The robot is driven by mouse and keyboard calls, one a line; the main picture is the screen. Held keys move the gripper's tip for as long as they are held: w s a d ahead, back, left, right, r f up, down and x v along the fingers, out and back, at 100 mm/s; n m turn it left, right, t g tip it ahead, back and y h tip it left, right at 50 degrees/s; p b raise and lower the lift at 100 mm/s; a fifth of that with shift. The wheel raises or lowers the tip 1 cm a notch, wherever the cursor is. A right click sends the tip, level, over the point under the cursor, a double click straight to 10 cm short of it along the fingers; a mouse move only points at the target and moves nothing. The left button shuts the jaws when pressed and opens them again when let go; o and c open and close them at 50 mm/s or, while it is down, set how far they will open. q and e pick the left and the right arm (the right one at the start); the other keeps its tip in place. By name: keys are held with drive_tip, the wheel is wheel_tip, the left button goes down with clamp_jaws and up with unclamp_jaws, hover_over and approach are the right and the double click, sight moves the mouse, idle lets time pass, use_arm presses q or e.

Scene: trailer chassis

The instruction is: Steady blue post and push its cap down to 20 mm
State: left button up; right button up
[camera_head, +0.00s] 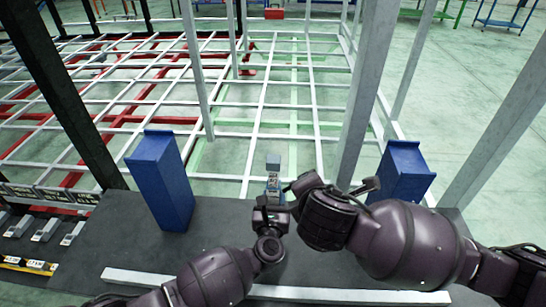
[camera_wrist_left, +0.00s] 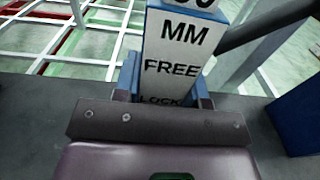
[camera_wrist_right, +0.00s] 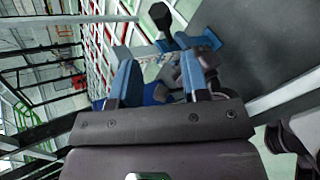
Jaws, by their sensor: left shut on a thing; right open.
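The blue post (camera_head: 272,185) stands near the middle of the dark bench, with a grey cap (camera_head: 273,160) on top. In the left wrist view, the post's pale face (camera_wrist_left: 170,62) shows the words MM, FREE and LOCK; a number above is cut off. My left gripper (camera_head: 271,199) is shut on the post low down, with a finger on each side. My right gripper (camera_head: 300,186) is close beside the post at the right, its tips partly hidden by my own arm. In the right wrist view, its blue fingers (camera_wrist_right: 157,78) are apart, with nothing clearly held between them.
Tall blue blocks stand on the dark bench (camera_head: 110,225) at left (camera_head: 162,185) and right (camera_head: 400,172). A white bar (camera_head: 180,279) lies along the front. White and red chassis beams (camera_head: 250,105) spread behind. A black knob (camera_wrist_right: 160,15) shows in the right wrist view.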

drive_tip(key=shift+o, duration=2.1)
drive_tip(key=shift+w+a+r, duration=0.1)
drive_tip(key=shift+w+r, duration=0.1)
drive_tip(key=shift+r, duration=0.15)
wheel_tip(320, 180, up, 8)
drive_tip(key=f+m+g+h, duration=0.1)
drive_tip(key=m+g, duration=0.5)
drive_tip(key=g, duration=0.4)
hover_over(273, 169)
drive_tip(key=w, duration=0.3)
drive_tip(key=shift+r, duration=0.25)
drive_tip(key=shift+s+f+m+g, duration=0.2)
drive_tip(key=shift+s+m+g, duration=0.3)
drive_tip(key=shift+s, duration=0.15)
drive_tip(key=shift+f, duration=6)
